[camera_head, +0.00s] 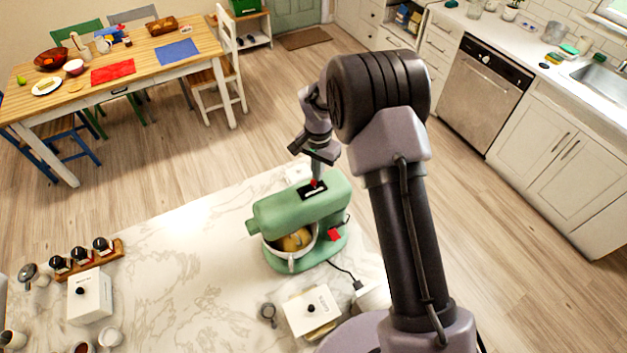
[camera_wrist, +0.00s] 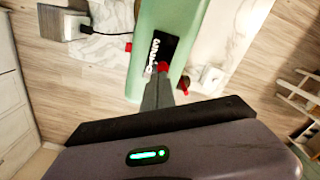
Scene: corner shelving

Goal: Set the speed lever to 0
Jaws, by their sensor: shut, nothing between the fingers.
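A green stand mixer (camera_head: 285,210) stands on the marble counter, its head over a metal bowl (camera_head: 290,255) with yellowish contents. On top of its head is a black scale plate (camera_head: 309,191) with white marks; it also shows in the wrist view (camera_wrist: 157,48). The red-tipped speed lever (camera_wrist: 163,66) stands at the edge of this plate. My gripper (camera_head: 317,177) points down at the plate, shut and empty. In the wrist view its fingertips (camera_wrist: 160,78) are right beside the red tip; whether they touch it is unclear. The lever's exact mark is too small to read.
A red part (camera_head: 335,235) sits low on the mixer's side. A white box (camera_head: 312,312) and a dark cord are near the mixer. Jars in a wooden rack (camera_head: 85,255) and another white box (camera_head: 90,296) stand at left.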

